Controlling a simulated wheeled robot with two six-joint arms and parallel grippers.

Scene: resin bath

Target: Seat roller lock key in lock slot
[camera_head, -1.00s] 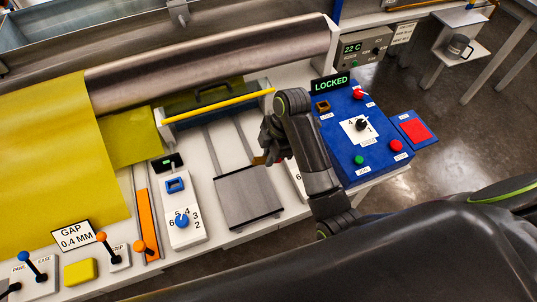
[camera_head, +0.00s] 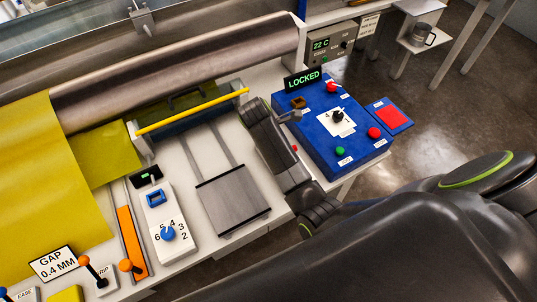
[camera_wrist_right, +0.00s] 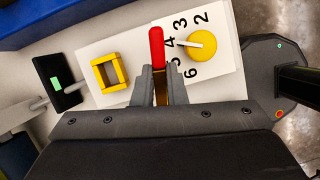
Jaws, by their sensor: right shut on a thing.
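In the right wrist view, my right gripper (camera_wrist_right: 160,85) is shut on the key, a piece with a red end (camera_wrist_right: 157,46) and a brass-coloured part between the fingers. Below it is a white panel with a yellow square frame (camera_wrist_right: 109,73), which looks like a slot, and a yellow dial (camera_wrist_right: 201,46) with numbers around it. The key's red end shows between frame and dial, apart from the frame in the picture. In the head view my right arm hides most of this panel and the fingers. My left gripper is not in view.
A similar panel with a blue frame (camera_head: 156,198) and blue dial (camera_head: 168,233) is at left. A grey plate (camera_head: 233,200) lies between. A yellow bar (camera_head: 192,111) spans behind.

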